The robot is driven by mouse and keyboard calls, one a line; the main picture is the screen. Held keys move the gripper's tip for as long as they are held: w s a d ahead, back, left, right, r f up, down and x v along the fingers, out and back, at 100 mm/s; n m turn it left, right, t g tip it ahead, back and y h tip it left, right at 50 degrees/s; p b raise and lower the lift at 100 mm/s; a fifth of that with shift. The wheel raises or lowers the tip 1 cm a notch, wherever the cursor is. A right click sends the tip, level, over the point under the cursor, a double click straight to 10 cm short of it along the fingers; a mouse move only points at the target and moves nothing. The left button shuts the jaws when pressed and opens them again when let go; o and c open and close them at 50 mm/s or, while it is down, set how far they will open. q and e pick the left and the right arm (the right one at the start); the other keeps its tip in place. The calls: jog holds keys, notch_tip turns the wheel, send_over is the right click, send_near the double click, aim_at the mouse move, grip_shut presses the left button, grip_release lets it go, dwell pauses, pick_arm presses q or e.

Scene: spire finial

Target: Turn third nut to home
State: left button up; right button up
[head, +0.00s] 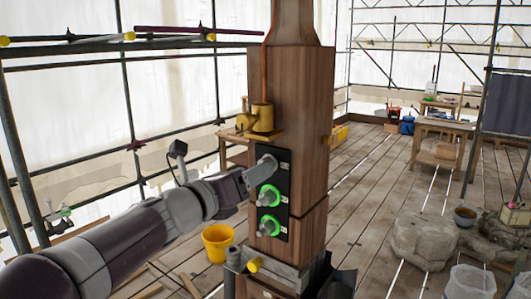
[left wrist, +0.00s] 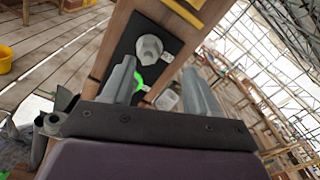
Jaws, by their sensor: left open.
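A black panel (head: 284,222) with a column of nuts is fixed to the wooden spire post (head: 310,130). The middle nut (head: 269,195) and the bottom nut (head: 268,226) have glowing green rings. My left gripper (head: 262,168) is at the top of the panel and hides the top nut in the head view. In the left wrist view the grey top nut (left wrist: 150,48) has no green ring and shows ahead of the gap between the spread, empty fingers (left wrist: 158,70). A green ring (left wrist: 138,80) is partly hidden behind one finger. My right gripper is out of view.
A small yellow ledge (head: 262,135) with a yellow fitting (head: 262,117) juts out just above the panel. A yellow bucket (head: 217,242) stands on the plank floor left of the post. Scaffold poles cross the left side. Stone blocks (head: 420,240) lie at the right.

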pick_arm(q)
jog(key=x, duration=0.2)
jog(key=p+x, duration=0.2)
jog(key=x, duration=0.1)
jog(key=shift+w+a+f, duration=0.15)
jog(key=shift+w, duration=0.4)
jog(key=c, duration=0.4)
jog(key=shift+w+a+f, duration=0.1)
jog(key=shift+w+a, duration=0.15)
jog(key=shift+a, duration=0.1)
jog(key=c, duration=0.6)
jog(key=shift+s+d, duration=0.1)
jog(key=shift+d, duration=0.05)
jog(key=shift+c, duration=0.2)
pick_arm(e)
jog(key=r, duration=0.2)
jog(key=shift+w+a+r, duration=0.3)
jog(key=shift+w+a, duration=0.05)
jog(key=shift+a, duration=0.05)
